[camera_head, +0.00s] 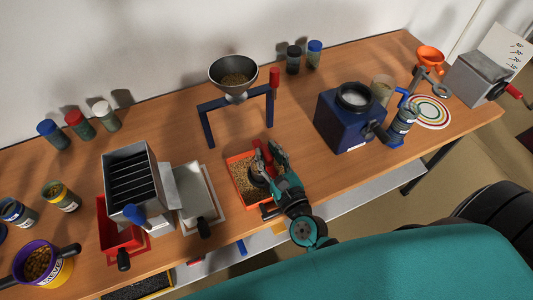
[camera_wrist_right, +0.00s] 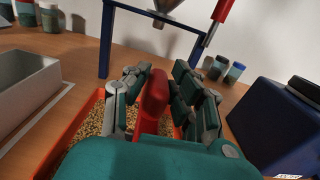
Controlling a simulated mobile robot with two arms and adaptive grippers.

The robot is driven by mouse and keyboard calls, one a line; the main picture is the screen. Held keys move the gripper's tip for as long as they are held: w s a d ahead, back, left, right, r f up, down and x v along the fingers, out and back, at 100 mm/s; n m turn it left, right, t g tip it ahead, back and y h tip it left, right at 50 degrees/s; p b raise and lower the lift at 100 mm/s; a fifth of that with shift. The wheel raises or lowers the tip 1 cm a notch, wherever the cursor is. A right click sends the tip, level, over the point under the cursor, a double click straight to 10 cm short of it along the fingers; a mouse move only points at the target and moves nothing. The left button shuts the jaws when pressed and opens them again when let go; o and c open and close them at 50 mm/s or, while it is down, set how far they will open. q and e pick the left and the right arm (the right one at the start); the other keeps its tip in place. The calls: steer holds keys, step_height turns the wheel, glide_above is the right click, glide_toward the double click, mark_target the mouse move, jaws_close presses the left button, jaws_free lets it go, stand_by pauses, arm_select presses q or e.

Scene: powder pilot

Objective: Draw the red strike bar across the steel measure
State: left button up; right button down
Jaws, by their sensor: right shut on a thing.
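My right gripper (camera_head: 268,152) is over the orange-red tray (camera_head: 230,157) of grain, below the funnel. In the right wrist view my right gripper (camera_wrist_right: 160,90) is shut on the red strike bar (camera_wrist_right: 153,95), which stands up between its fingers. The tray's red wall (camera_wrist_right: 62,140) and the grain show beside and below the fingers there. The steel measure cannot be made out clearly; the gripper and hand cover the middle of the tray. Whether the bar touches the measure cannot be seen. My left gripper is not in view.
A blue stand (camera_head: 207,125) holds the steel funnel (camera_head: 233,72) behind the tray, with a red handle (camera_head: 275,77) beside it. A white-framed tray (camera_head: 218,200) is close on the left. A blue box (camera_head: 340,125) stands to the right, with bare table between.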

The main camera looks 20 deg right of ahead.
steer(key=shift+d+f, duration=0.1)
steer(key=shift+d, duration=0.25)
stand_by(0.3)
steer(key=shift+f, duration=0.1)
stand_by(0.9)
step_height(320, 180, up, 5)
steer(key=p, duration=0.4)
steer(key=shift+r+p, duration=0.2)
steer(key=shift+p, duration=0.1)
steer(key=shift+f, duration=0.1)
stand_by(0.4)
